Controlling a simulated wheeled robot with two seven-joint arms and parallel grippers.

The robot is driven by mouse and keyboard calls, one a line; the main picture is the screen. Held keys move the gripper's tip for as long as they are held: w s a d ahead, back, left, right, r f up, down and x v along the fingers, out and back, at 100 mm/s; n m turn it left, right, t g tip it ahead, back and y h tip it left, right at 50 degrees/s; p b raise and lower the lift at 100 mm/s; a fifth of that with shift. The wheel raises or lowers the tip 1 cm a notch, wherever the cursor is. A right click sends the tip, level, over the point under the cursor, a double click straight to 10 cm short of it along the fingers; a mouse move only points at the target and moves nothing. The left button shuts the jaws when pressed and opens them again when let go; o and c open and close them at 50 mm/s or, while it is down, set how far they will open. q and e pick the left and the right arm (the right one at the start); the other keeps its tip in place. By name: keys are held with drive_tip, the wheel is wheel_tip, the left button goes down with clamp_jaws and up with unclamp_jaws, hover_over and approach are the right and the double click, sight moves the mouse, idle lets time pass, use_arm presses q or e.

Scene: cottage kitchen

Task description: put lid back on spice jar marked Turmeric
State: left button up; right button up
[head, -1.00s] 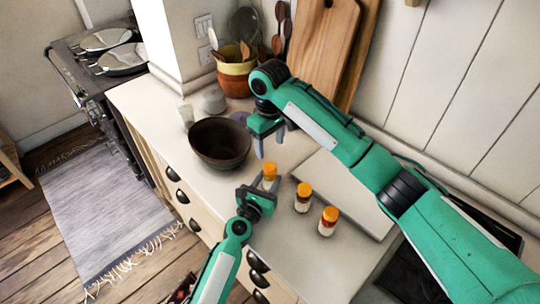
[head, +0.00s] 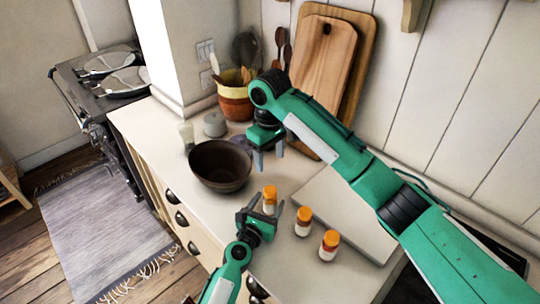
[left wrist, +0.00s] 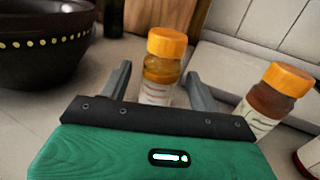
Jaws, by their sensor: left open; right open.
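Three spice jars with orange lids stand on the counter: one nearest the bowl (head: 270,195), a middle one (head: 303,221) and one at the right (head: 328,246). The label text is too small to read. My left gripper (head: 266,209) is open, with its fingers on either side of the jar nearest the bowl. In the left wrist view that jar (left wrist: 160,70) stands upright with its lid on top and yellow-orange contents; a red-brown jar (left wrist: 272,98) is right of it. My right gripper (head: 268,160) is open and empty above the counter, beside the bowl.
A dark bowl (head: 219,167) stands left of the jars. A pale board or slab (head: 345,212) lies behind them. A utensil pot (head: 235,98) and wooden cutting boards (head: 322,70) stand at the back wall. The counter's front edge runs close to my left gripper.

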use_arm(q)
drive_tip(key=b+v, duration=0.1)
drive_tip(key=v, duration=1.1)
drive_tip(key=shift+s+f+b, duration=0.1)
drive_tip(key=shift+f+b, duration=0.05)
drive_tip(key=shift+b, duration=0.2)
drive_tip(key=shift+v, duration=0.8)
